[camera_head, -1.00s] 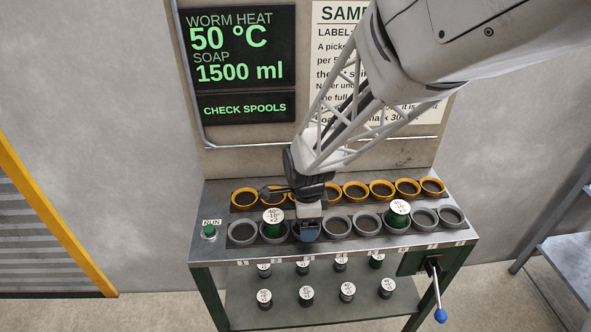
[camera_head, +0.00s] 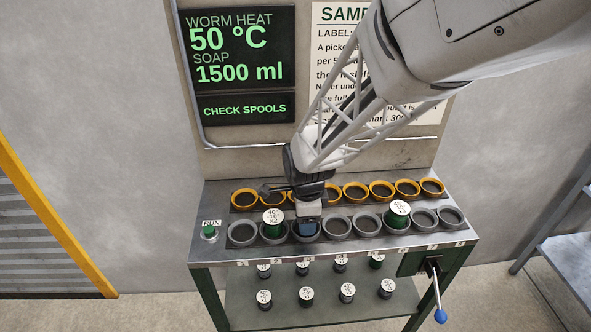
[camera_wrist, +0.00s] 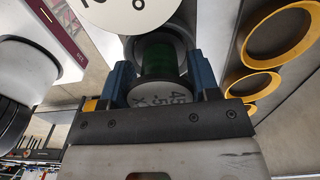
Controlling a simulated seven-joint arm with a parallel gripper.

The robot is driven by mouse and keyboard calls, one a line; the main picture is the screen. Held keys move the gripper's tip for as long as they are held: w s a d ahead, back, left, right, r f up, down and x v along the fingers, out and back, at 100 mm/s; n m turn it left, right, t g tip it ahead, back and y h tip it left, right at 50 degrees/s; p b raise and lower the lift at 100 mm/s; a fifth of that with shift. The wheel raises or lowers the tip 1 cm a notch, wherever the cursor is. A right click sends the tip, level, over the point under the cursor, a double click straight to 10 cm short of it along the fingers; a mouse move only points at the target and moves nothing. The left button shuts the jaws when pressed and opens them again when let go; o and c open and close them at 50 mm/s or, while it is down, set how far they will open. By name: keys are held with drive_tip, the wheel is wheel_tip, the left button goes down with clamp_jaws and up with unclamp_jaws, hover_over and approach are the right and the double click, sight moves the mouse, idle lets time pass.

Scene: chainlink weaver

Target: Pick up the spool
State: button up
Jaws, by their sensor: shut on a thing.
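My gripper (camera_head: 307,228) is over the third grey ring from the left in the front row of the bench. In the wrist view, its two blue fingers (camera_wrist: 160,72) are shut on a spool (camera_wrist: 162,92) with a dark green body and a white label reading about "45". The head view hides this spool behind my gripper, and I cannot tell whether it sits in the ring or just above it.
A spool labelled "40° -10° x2" (camera_head: 273,219) stands close left of my gripper; another spool (camera_head: 398,213) stands farther right. Yellow rings (camera_head: 356,191) line the back row. Several spools (camera_head: 347,292) stand on the lower shelf. A green button (camera_head: 209,231) and blue-tipped lever (camera_head: 440,315) flank the bench.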

drive_tip(key=shift+r, duration=0.45)
wheel_tip(320, 180, up, 2)
drive_tip(key=shift+r, duration=0.1)
drive_tip(key=s+d+r, duration=0.1)
drive_tip(key=s+d, duration=0.2)
drive_tip(key=s, duration=1.2)
drive_tip(key=shift+s+d, duration=0.15)
drive_tip(key=shift+s, duration=0.2)
drive_tip(key=shift+w+r, duration=0.1)
drive_tip(key=w+d+r, duration=0.1)
drive_tip(key=w+d, duration=0.1)
drive_tip(key=w, duration=1.1)
drive_tip(key=w+d+r, duration=0.2)
drive_tip(key=w, duration=1.2)
drive_tip(key=shift+w+d+r, duration=0.2)
drive_tip(key=shift+w+d, duration=0.1)
drive_tip(key=shift+d, duration=0.05)
drive_tip(key=shift+f, duration=0.15)
